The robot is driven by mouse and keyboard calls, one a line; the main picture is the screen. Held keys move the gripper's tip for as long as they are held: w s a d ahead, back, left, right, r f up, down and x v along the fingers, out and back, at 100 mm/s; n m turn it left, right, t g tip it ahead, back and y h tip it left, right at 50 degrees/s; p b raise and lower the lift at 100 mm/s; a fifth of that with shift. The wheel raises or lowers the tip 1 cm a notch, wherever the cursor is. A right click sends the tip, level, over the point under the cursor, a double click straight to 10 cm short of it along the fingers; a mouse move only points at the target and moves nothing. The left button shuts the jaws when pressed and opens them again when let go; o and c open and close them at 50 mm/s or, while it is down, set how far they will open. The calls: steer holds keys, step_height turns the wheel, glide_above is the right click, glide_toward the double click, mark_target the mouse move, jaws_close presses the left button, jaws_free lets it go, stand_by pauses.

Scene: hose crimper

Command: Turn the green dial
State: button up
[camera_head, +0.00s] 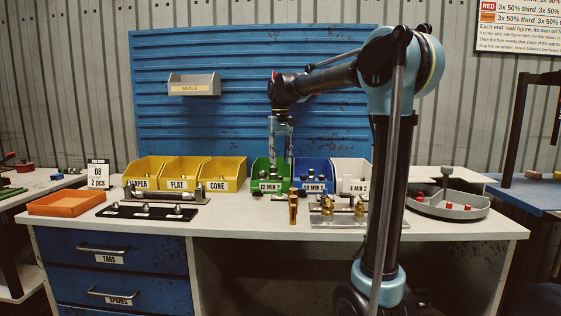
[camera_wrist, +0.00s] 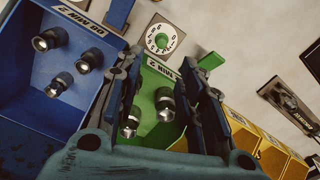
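In the wrist view a pale square plate with a marked ring carries a green dial (camera_wrist: 162,40) at its middle. It lies beyond the labelled front of the green bin (camera_wrist: 160,70). I cannot clearly pick out the dial in the head view. My gripper (camera_wrist: 164,68) has its two dark fingers spread over the green bin, with a gap between them. Dark fittings (camera_wrist: 164,104) show in the bin between the fingers; I see nothing gripped. In the head view my gripper (camera_head: 281,158) points down at the green bin (camera_head: 262,180), apart from the dial.
A green block (camera_wrist: 212,60) sits near the dial plate. Blue (camera_head: 312,172), white (camera_head: 350,172) and yellow bins (camera_head: 222,172) flank the green one. A brass piece (camera_head: 293,208) stands in front. An orange tray (camera_head: 67,203) and a round grey tray (camera_head: 470,205) lie at the sides.

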steer(key=m, duration=0.1)
glide_toward(280, 192)
steer(key=f, duration=0.5)
steer(key=w+f, duration=0.1)
steer(key=f, duration=0.2)
stand_by(0.7)
steer(key=shift+r, duration=0.1)
jaws_close()
